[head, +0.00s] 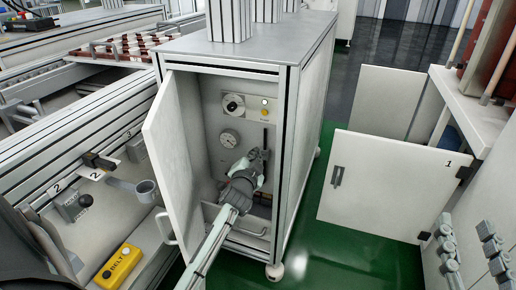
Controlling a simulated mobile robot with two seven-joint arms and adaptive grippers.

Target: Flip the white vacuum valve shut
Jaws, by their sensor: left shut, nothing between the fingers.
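A grey cabinet (297,110) stands open in the middle, with its white door (173,150) swung out to the left. Its inner panel carries a round dial switch (233,104), a pressure gauge (229,138) and a dark upright bar (265,138). My left gripper (257,158) is shut and empty. It reaches into the cabinet in front of the panel, below the bar and to the right of the gauge. I cannot clearly make out the white vacuum valve; the gripper covers this part of the panel. Contact there cannot be told. My right gripper is out of view.
The open door bounds the space left of my arm. A conveyor frame (80,125) with a yellow BELT box (119,265) is on the left. A white door marked 1 (385,185) stands on the right. The green floor (345,255) between is clear.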

